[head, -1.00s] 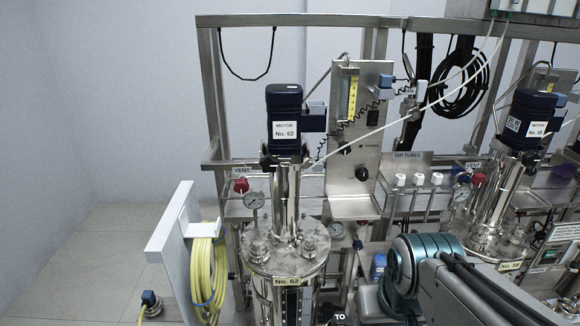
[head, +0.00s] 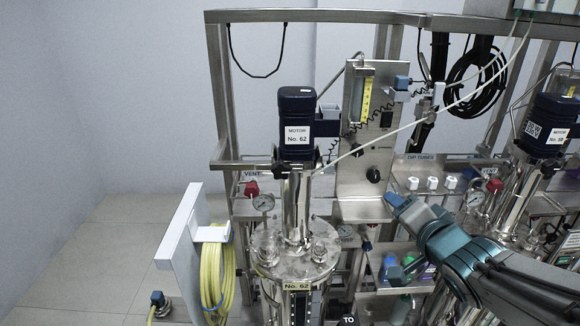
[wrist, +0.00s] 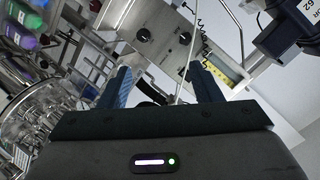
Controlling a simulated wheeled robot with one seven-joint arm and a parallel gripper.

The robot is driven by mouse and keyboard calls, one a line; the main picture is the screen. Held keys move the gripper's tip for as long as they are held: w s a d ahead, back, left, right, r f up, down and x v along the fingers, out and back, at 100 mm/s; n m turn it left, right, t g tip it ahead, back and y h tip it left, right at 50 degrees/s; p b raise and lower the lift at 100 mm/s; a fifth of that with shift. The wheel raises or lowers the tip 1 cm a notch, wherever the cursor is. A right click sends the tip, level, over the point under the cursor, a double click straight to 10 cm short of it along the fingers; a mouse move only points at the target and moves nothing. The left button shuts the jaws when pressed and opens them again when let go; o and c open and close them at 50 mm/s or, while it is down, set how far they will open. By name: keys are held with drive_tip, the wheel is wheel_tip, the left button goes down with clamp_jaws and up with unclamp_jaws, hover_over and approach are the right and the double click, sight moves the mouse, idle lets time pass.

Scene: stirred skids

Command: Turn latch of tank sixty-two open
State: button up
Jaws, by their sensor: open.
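Tank sixty-two (head: 293,250) stands at the centre of the head view, a steel vessel with a yellow "No. 62" label on its lid edge. Its dark blue motor (head: 296,120) sits upright on a steel column. A black knob (head: 281,170) shows at the motor's base on the left; I cannot tell if this is the latch or how it is turned. My gripper (head: 392,237) is open and empty, to the right of the tank and apart from it. In the wrist view my gripper (wrist: 160,72) has its two fingers spread, with nothing between them.
A steel panel (head: 372,150) with knobs and a yellow flowmeter (head: 366,95) stands behind, right of the motor. A white hose crosses in front of it. A white board (head: 183,240) with a coiled yellow hose (head: 215,275) stands at left. Another motor (head: 547,125) is at right.

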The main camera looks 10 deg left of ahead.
drive_tip(key=a+r+y, duration=0.3)
drive_tip(key=a+y, duration=0.2)
drive_tip(key=a, duration=0.1)
drive_tip(key=g+y+p, duration=0.1)
drive_tip(key=g+y, duration=0.3)
drive_tip(key=y, duration=0.2)
approach(285, 172)
drive_tip(key=p+x, duration=0.2)
drive_tip(key=x, duration=0.7)
drive_tip(key=shift+w+a+f, duration=0.1)
drive_tip(key=shift+w+a, duration=0.05)
drive_tip(key=shift+a, duration=0.1)
drive_tip(key=shift+c, duration=0.4)
drive_tip(key=c, duration=0.9)
